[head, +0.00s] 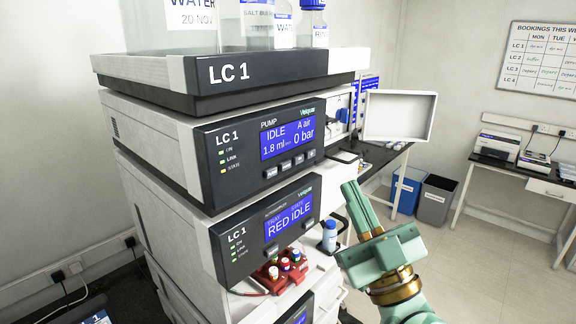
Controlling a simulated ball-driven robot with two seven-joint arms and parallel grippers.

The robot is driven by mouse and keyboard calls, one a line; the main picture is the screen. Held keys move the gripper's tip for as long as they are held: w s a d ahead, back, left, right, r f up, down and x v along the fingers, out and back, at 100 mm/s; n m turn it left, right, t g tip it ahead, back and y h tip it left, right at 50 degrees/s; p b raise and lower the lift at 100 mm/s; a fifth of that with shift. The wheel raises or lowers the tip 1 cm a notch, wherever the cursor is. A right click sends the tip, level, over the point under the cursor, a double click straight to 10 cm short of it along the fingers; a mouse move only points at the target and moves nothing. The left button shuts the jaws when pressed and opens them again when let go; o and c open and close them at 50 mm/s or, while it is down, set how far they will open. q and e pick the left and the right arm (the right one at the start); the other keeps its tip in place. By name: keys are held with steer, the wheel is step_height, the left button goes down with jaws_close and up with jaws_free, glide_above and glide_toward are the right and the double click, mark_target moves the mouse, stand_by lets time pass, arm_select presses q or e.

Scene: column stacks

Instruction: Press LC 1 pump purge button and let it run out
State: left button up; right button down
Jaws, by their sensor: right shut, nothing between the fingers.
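The LC 1 pump module (228,170) is in the upper middle of the stack. Its blue display (287,137) reads IDLE, 1.8 ml, A air, 0 bar. A row of small dark buttons (285,166) sits below the display; their labels are too small to read, so I cannot tell which is purge. My right gripper (352,188) is shut and empty, its fingers pointing up and left. In the picture it is to the right of the pump's buttons and a little lower, apart from the panel. My left gripper is not in view.
The LC 1 bottle tray (240,100) stands on top. A red rack of vials (275,278) and a blue-capped bottle (329,237) are low, near my right gripper. A white open door (398,116) juts out behind.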

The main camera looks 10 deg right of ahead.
mark_target(285, 166)
steer(key=shift+a, duration=0.2)
steer(key=w+a+b, duration=0.1)
steer(key=w+a, duration=0.4)
steer(key=w, duration=0.2)
steer(key=shift+a, duration=0.15)
steer(key=shift+w+a, duration=0.1)
stand_by(2.0)
steer(key=shift+w+a, duration=0.15)
steer(key=shift+w, duration=0.05)
